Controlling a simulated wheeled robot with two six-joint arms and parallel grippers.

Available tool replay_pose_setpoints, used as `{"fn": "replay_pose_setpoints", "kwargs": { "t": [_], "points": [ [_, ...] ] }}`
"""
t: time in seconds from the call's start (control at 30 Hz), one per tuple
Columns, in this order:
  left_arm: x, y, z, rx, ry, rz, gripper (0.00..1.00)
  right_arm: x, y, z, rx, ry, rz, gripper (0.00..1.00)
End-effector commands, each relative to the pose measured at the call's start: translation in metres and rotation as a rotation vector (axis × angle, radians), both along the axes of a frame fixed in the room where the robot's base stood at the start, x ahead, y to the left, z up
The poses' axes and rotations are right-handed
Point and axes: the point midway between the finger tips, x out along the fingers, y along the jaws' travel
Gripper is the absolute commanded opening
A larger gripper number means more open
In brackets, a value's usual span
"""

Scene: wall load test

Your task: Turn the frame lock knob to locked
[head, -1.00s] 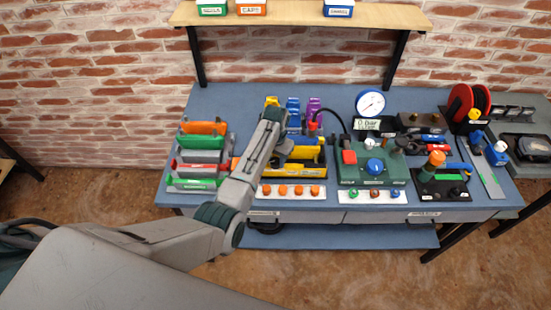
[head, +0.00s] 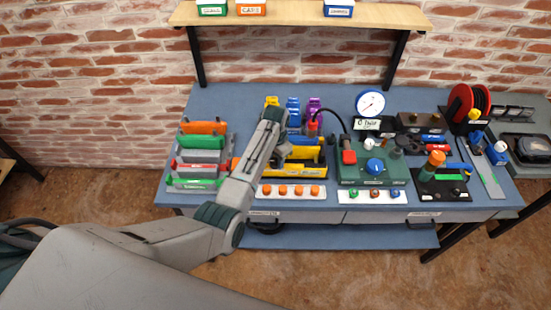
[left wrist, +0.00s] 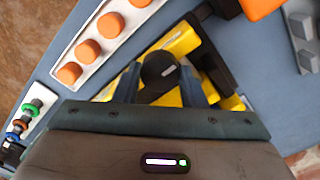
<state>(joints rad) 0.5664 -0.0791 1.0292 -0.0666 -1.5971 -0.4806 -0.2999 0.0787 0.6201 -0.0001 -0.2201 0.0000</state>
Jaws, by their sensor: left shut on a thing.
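The frame lock knob (left wrist: 158,72) is a round black knob with a pale pointer mark, seen in the left wrist view. It sits at the yellow frame (left wrist: 183,40), which also shows on the bench in the head view (head: 308,171). My left gripper (left wrist: 161,79) is shut on the knob, one finger on each side. In the head view my left gripper (head: 279,155) is over the left part of the yellow frame, and my arm hides the knob. Lock markings are not readable. My right gripper is not in view.
A white strip with orange knobs (head: 291,191) lies in front of the yellow frame. A green unit with a blue knob (head: 375,166) stands to the right. A rack of coloured pieces (head: 203,142) stands left. Blue and purple pieces (head: 314,106) stand behind.

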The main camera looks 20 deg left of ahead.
Motion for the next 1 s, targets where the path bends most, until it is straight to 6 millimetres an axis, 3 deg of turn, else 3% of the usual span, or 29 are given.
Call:
{"fn": "replay_pose_setpoints", "kwargs": {
  "t": [0.07,0.1,0.2,0.57,0.67,1.0],
  "points": [
    [0.001,0.000,0.001,0.000,-0.002,-0.001,0.15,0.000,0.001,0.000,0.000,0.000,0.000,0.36],
    [0.001,0.000,0.001,0.000,-0.002,-0.001,0.41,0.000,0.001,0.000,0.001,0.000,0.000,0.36],
    [0.001,0.000,0.001,0.000,-0.002,0.000,0.59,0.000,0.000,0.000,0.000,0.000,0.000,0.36],
    [0.001,0.000,0.004,0.000,-0.002,0.001,0.59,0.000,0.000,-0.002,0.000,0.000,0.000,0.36],
    [0.001,0.000,0.015,0.000,-0.004,0.001,0.59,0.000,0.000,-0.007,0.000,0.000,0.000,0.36],
    [0.001,0.000,0.081,0.000,-0.006,0.001,0.59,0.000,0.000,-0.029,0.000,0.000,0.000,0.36]
  ]
}}
